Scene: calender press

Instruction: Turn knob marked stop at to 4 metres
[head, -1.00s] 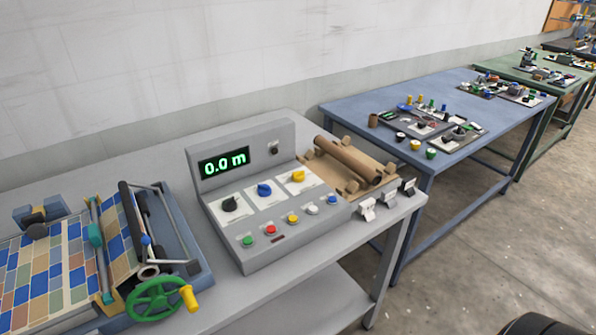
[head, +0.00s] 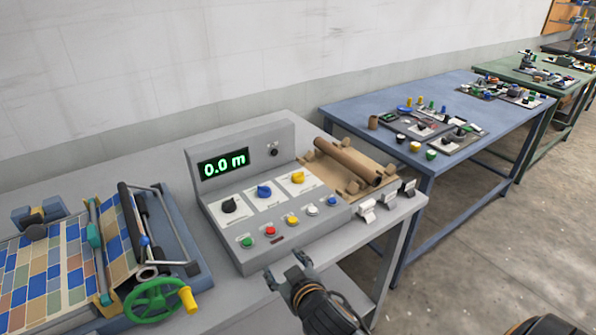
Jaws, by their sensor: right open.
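The grey control box (head: 212,211) stands on the grey table, with a green display (head: 223,164) reading 0.0 m. Three knobs sit on white plates on its sloped face: a black one (head: 229,206), a blue one (head: 264,191) and a yellow one (head: 297,178). The plate markings are too small to read, so I cannot tell which is marked stop at. My right gripper (head: 287,271) is open and empty, in front of the box's lower front edge and apart from the knobs. My left gripper is not in view.
Several small push buttons, including a red one (head: 270,231), line the box's lower face. A press with a green handwheel (head: 158,301) stands left. A brown roll (head: 347,161) lies on a wooden cradle at right. White and black clips (head: 367,210) sit along the table edge.

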